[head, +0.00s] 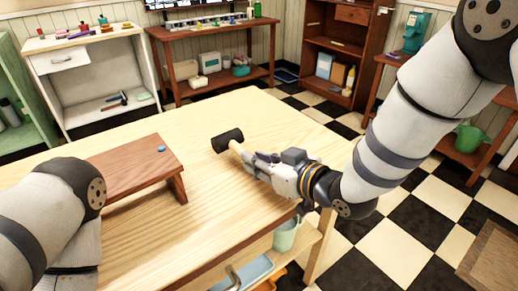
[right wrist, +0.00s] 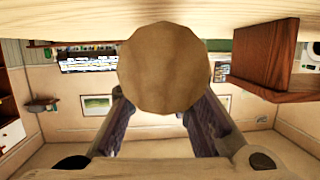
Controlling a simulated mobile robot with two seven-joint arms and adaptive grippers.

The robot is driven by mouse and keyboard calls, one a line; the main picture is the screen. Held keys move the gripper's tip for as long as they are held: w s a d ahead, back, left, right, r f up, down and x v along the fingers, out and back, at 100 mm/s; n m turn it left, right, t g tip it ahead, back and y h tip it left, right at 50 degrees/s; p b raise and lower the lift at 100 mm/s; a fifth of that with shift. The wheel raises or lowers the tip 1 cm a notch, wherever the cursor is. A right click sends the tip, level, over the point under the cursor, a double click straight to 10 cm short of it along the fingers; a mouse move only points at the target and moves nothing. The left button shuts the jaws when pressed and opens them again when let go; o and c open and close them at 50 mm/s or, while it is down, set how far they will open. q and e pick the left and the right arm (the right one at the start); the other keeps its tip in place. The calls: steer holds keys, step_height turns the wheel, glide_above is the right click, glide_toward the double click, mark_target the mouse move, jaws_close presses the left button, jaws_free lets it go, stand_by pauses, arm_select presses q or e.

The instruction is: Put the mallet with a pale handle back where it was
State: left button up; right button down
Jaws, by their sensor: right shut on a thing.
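The mallet has a black head (head: 228,140) and a pale handle (head: 239,150). In the head view it is over the middle of the wooden table (head: 240,110), its head pointing to the far left. My right gripper (head: 264,164) is shut on the pale handle, and the fingers hide part of it. I cannot tell whether the mallet touches the table. In the right wrist view a round pale tan end (right wrist: 163,70), apparently of the handle, shows between the dark fingers. My left arm comes in at the left, but its gripper is out of view.
A low brown stand (head: 135,162) with a small blue item (head: 162,149) stands on the table's left part. Behind are a white shelf unit (head: 90,75) and a brown shelf (head: 215,80), both with objects. A green cup (head: 287,235) and blue tray (head: 243,272) sit below the tabletop.

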arm_select(q)
steer(key=shift+s+f, duration=0.2)
arm_select(e)
steer(key=shift+f, duration=0.25)
arm_select(q)
steer(key=shift+s+f+g+b, duration=0.3)
steer(key=shift+s+f+b, duration=0.05)
steer(key=shift+f+b, duration=0.1)
arm_select(e)
steer(key=shift+f, duration=1.2)
steer(key=c, duration=0.9)
jaws_free()
steer(key=shift+f, duration=0.1)
arm_select(q)
steer(key=shift+w+r+p, duration=0.35)
steer(key=shift+r, duration=0.1)
arm_select(e)
steer(key=shift+v, duration=3.05)
